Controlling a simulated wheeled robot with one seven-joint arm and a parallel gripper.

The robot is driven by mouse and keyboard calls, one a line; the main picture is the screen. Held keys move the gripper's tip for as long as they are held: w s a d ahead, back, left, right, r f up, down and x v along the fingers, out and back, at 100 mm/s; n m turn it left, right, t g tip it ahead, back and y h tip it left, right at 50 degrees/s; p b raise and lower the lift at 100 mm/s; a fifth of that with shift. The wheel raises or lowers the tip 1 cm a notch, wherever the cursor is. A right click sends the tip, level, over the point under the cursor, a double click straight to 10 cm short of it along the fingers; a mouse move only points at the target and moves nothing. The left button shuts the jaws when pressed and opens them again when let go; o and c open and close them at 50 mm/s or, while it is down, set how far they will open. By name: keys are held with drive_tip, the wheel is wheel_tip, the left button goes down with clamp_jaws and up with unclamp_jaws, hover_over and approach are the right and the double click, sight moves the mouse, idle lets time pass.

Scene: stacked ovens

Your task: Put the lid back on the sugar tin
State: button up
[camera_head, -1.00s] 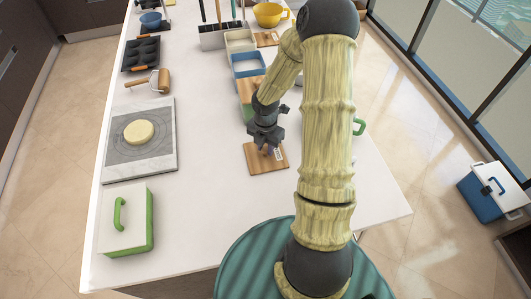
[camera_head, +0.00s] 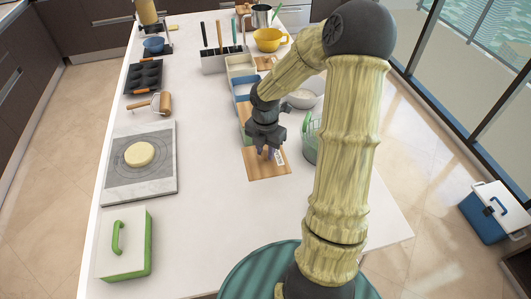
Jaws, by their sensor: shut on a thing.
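A flat wooden lid (camera_head: 262,172) with a small white label shows under my gripper (camera_head: 267,150) in the head view, over the right half of the white counter. My gripper points down and is shut on the lid near its middle. Its fingertips and the grip point are partly hidden. I cannot tell how far the lid is above the counter. Behind it stands a row of tins: a blue tin (camera_head: 241,88), open with pale contents, and a cream tin (camera_head: 235,61). A green tin behind my gripper is mostly hidden. I cannot read which is the sugar tin.
A white-and-green box (camera_head: 124,246), a stone board with dough (camera_head: 112,183) and a rolling pin (camera_head: 152,103) lie left. A glass jar (camera_head: 310,147) and a bowl (camera_head: 304,97) stand right, partly behind my arm. The counter's middle is clear.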

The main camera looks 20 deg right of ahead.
sight(247, 160)
idle(0.4)
drive_tip(key=shift+w+a+f+m+p, duration=0.25)
drive_tip(key=shift+a+m+p, duration=0.25)
drive_tip(key=shift+m, duration=0.3)
drive_tip(key=a+f+m+p, duration=0.1)
drive_tip(key=m, duration=0.2)
drive_tip(key=w+a+f+m+p, duration=0.1)
drive_tip(key=m, duration=0.3)
drive_tip(key=a+f+m+p, duration=0.1)
drive_tip(key=a+m+p, duration=0.1)
drive_tip(key=m, duration=0.1)
drive_tip(key=shift+w+a+f, duration=0.1)
drive_tip(key=shift+w+f, duration=0.15)
drive_tip(key=shift+w, duration=0.05)
drive_tip(key=a+m, duration=0.1)
drive_tip(key=m, duration=0.1)
drive_tip(key=f+m+p, duration=0.1)
drive_tip(key=m, duration=0.2)
drive_tip(key=a+f+m+p, duration=0.1)
drive_tip(key=m, duration=0.1)
drive_tip(key=shift+w+a+f+m, duration=0.1)
drive_tip(key=shift+a+f+m, duration=0.15)
drive_tip(key=shift+a+m, duration=0.1)
drive_tip(key=m, duration=0.1)
drive_tip(key=a+f+m+p, duration=0.1)
drive_tip(key=m, duration=0.1)
drive_tip(key=m+p, duration=0.1)
drive_tip(key=shift+a+f+m, duration=0.3)
drive_tip(key=shift+f+m, duration=0.2)
drive_tip(key=shift+m, duration=0.15)
